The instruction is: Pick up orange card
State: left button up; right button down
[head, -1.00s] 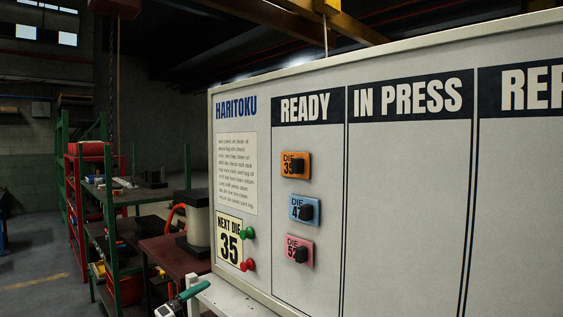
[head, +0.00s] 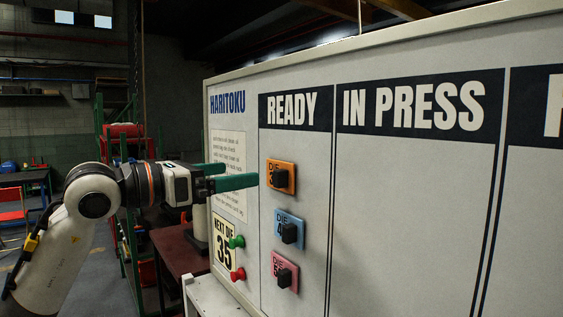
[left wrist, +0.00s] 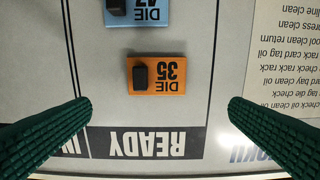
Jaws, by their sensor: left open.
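The orange card (head: 273,181), with a black knob on it, is on the white board under the READY heading. In the left wrist view the orange card (left wrist: 173,83) reads DIE 35 upside down, and its black knob (left wrist: 140,76) shows on its left. My left gripper (head: 248,175) is open and empty, its green fingers pointing at the board just left of the card. In the left wrist view the fingers (left wrist: 160,112) stand wide apart, with the card between and a little above their tips. My right gripper is not in view.
A blue card (head: 282,240) and a pink card (head: 279,264), each with a black knob, are below the orange one. Green and red knobs (head: 237,242) are beside the NEXT DIE 35 sign (head: 222,252). The IN PRESS column (head: 410,210) is bare.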

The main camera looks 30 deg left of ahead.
aim_at(278, 168)
pick_arm(q)
jog(key=p+x, duration=0.5)
jog(key=x, duration=0.3)
jog(key=shift+d+r, duration=0.1)
jog(key=shift+d, duration=0.1)
jog(key=shift+w+d, duration=0.15)
jog(key=shift+w, duration=0.05)
jog(key=shift+s, duration=0.1)
jog(key=shift+c, duration=1.1)
jog(key=c, duration=0.8)
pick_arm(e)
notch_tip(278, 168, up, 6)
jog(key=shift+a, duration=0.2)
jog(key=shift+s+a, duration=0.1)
